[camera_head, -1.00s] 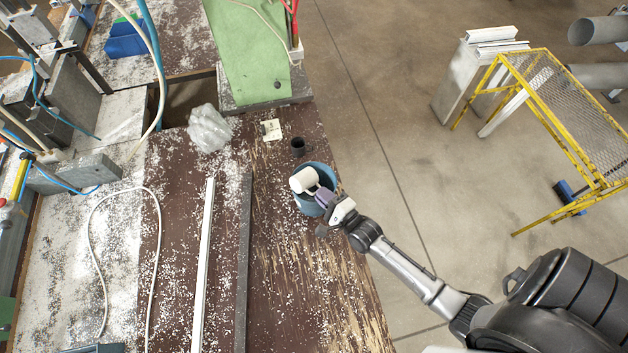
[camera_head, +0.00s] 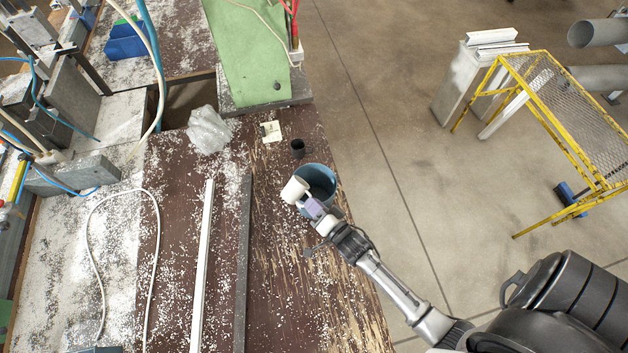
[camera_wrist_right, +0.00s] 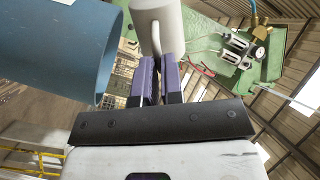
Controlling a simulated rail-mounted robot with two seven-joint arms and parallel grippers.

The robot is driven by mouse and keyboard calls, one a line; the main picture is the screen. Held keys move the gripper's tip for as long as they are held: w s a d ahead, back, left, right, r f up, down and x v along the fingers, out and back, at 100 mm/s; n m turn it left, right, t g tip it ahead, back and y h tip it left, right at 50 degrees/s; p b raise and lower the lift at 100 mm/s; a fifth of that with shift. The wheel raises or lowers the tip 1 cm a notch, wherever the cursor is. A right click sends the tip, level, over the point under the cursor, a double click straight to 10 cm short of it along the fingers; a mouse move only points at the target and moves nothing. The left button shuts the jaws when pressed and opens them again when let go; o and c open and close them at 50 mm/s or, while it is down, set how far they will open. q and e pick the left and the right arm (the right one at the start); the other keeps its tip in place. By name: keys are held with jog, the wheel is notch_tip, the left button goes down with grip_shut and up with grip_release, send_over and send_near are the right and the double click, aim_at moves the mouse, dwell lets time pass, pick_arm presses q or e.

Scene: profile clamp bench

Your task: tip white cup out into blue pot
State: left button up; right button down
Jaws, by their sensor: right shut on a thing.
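The white cup (camera_head: 295,189) is held by my right gripper (camera_head: 312,206) at the left side of the blue pot's rim. In the right wrist view the white cup (camera_wrist_right: 157,24) stands between the purple fingers (camera_wrist_right: 159,80), which are shut on its handle. The blue pot (camera_head: 319,180) stands on the bench near its right edge, open at the top. In the right wrist view the blue pot (camera_wrist_right: 64,45) fills the upper left, beside the cup. The pot's contents cannot be made out. My left gripper is not in view.
A small dark cup (camera_head: 298,147) stands just behind the pot. A long white profile (camera_head: 204,262) and a dark bar (camera_head: 243,262) lie on the bench to the left.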

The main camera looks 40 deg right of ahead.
jog(key=shift+a+r+n+p, duration=0.15)
jog(key=shift+r+n+p, duration=0.55)
jog(key=shift+r+n, duration=0.35)
jog(key=shift+a+f+n+b, duration=0.15)
jog(key=shift+f+n+b, duration=0.25)
jog(key=shift+f+n, duration=0.25)
jog(key=shift+a+f+n, duration=0.25)
jog(key=shift+n, duration=0.15)
pick_arm(q)
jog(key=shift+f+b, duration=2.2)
jog(key=shift+b, duration=0.8)
pick_arm(e)
jog(key=a+f+n, duration=0.5)
jog(key=f+n, duration=0.1)
jog(key=shift+f+n+h, duration=0.3)
jog(key=shift+n, duration=0.1)
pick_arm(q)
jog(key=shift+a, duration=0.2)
